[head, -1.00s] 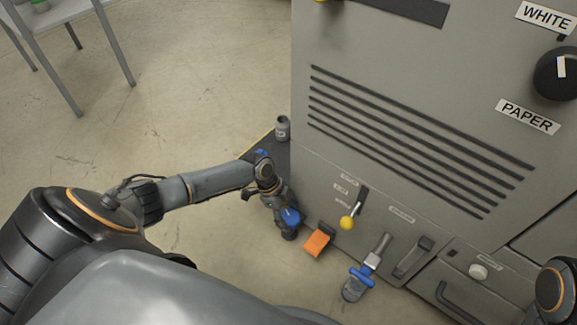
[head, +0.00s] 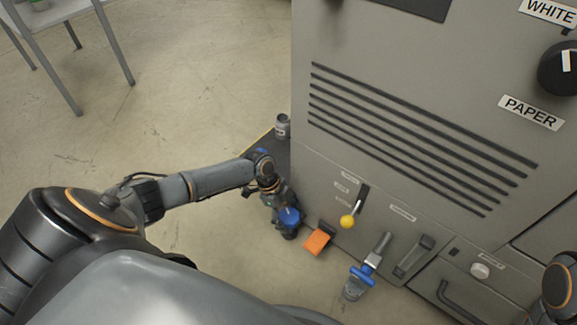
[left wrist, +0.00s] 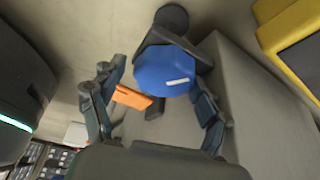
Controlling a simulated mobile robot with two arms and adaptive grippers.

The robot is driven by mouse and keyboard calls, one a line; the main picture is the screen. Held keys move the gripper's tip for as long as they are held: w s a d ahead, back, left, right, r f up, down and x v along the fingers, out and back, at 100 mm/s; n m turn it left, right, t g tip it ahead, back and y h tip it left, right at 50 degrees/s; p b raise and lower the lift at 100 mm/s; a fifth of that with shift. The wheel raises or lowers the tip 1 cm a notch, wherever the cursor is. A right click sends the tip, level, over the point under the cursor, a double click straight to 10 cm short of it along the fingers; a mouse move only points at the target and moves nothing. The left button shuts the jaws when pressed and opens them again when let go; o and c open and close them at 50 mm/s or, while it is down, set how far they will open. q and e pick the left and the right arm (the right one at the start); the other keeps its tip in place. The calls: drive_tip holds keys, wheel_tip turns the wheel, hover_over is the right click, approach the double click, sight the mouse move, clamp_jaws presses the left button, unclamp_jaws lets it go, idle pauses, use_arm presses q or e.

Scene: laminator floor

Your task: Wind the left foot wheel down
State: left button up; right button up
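The left foot wheel (head: 289,217) is a blue knob low at the left corner of the grey machine. In the left wrist view, the blue wheel (left wrist: 165,72) shows a white mark on its face, with a dark round foot beyond it. My left gripper (head: 276,196) is at the wheel, pointing down. In the left wrist view, its fingers (left wrist: 158,105) are spread on either side of the wheel. A small gap shows at the left finger; I cannot tell whether the right finger touches. My right gripper is out of view; only part of my right arm shows.
An orange pedal (head: 317,239) sits just right of the wheel. Farther right are a yellow-knobbed lever (head: 348,221) and another foot with a blue handle (head: 362,274). A grey canister (head: 283,126) stands behind my wrist.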

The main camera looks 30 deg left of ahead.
use_arm(q)
drive_tip(key=shift+w+a+r, duration=0.15)
drive_tip(key=shift+w+r, duration=0.15)
drive_tip(key=shift+w, duration=0.15)
drive_tip(key=shift+a+r, duration=0.15)
drive_tip(key=shift+r, duration=0.1)
drive_tip(key=v, duration=0.7)
drive_tip(key=shift+s, duration=0.35)
drive_tip(key=shift+f, duration=0.15)
